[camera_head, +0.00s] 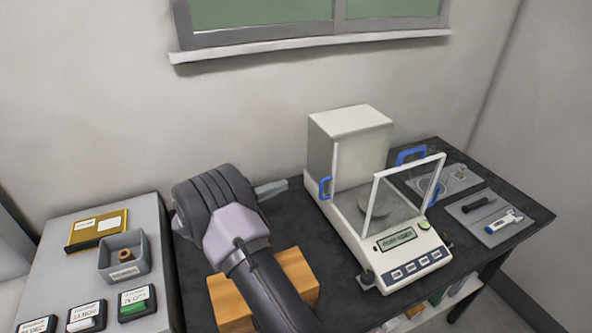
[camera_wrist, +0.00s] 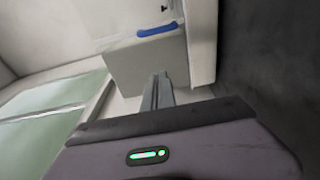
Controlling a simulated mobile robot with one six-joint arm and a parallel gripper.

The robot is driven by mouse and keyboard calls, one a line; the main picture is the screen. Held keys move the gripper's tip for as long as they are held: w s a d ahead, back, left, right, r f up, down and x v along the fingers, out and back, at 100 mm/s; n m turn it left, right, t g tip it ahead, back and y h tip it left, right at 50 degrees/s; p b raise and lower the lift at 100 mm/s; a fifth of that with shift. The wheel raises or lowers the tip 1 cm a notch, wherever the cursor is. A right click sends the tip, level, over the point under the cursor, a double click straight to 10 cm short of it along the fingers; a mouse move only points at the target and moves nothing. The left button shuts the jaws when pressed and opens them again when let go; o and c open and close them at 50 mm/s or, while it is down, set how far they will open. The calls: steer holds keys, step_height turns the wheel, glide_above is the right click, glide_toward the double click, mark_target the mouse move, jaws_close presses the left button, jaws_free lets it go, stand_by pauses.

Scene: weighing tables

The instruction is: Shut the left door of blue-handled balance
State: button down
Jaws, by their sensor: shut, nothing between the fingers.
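The blue-handled balance (camera_head: 350,122) stands on the dark table, with a white rear housing and a framed glass front pane. Its left door seems slid back along the housing. That door's blue handle (camera_head: 325,187) sits near the housing's front edge, with a gap between it and the front pane. The handle also shows in the wrist view (camera_wrist: 157,29), on a pale panel. My gripper (camera_head: 284,185) is shut and empty, left of the balance near its rear. In the wrist view, its fingertips (camera_wrist: 160,76) point toward the housing; whether they touch it I cannot tell.
An orange-brown block (camera_head: 298,272) lies under my arm. A grey side table (camera_head: 75,257) at left holds a grey bin (camera_head: 123,262), a gold box (camera_head: 98,230) and several small labelled boxes. Trays with tools (camera_head: 487,215) lie right of the balance. The wall and window are behind.

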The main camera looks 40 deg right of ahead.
mark_target(321, 172)
steer(key=d+b, duration=0.1)
steer(key=d, duration=0.2)
steer(key=s+d+b, duration=0.1)
steer(key=d, duration=0.2)
steer(key=d+b, duration=0.1)
steer(key=d, duration=0.2)
steer(key=shift+s+d, duration=0.35)
steer(key=s+a, duration=0.1)
steer(key=s+a+b, duration=0.1)
steer(key=s, duration=0.1)
steer(key=shift+s+r, duration=0.1)
steer(key=shift+s, duration=0.15)
